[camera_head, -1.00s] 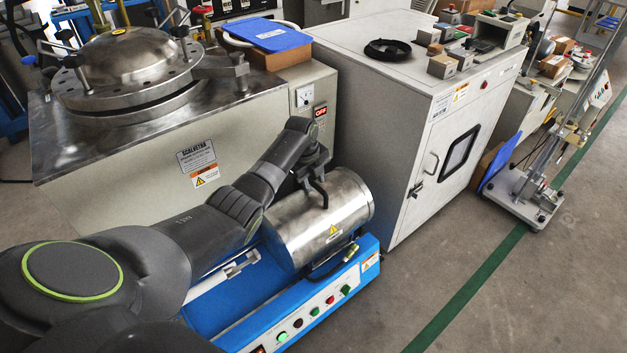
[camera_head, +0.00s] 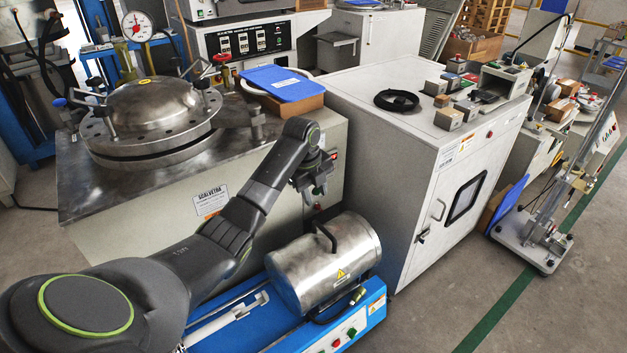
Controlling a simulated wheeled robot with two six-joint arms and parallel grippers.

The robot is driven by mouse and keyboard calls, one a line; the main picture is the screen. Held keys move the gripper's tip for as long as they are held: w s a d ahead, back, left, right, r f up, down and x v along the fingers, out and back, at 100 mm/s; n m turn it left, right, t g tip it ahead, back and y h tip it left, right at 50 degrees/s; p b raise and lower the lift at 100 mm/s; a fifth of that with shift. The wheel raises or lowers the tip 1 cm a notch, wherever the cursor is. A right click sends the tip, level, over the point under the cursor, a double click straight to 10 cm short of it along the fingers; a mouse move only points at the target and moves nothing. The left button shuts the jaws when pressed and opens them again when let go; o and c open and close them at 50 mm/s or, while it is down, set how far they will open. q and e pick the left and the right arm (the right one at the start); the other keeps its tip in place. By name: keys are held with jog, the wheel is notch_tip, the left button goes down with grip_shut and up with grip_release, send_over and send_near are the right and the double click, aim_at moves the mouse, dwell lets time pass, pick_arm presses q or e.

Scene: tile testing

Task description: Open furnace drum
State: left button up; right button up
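The furnace drum (camera_head: 312,272) is a shiny metal cylinder lying on its side on a blue base (camera_head: 375,308). A dark curved handle (camera_head: 325,238) stands up from its top, and a yellow warning label is on its side. The drum looks closed. My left gripper (camera_head: 316,194) hangs above the handle, apart from it, with nothing between its fingers. Its fingertips are small and dark but look spread. My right gripper is not in view.
A round-lidded metal vessel (camera_head: 155,110) on a bench stands behind at left. A white cabinet (camera_head: 400,165) with small blocks on top stands close to the right of the drum. Buttons (camera_head: 350,332) are on the base's front. Open floor lies at lower right.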

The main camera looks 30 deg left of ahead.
pick_arm(q)
jog(key=shift+s+a+r, duration=0.1)
jog(key=shift+s+r, duration=0.1)
jog(key=shift+r, duration=0.95)
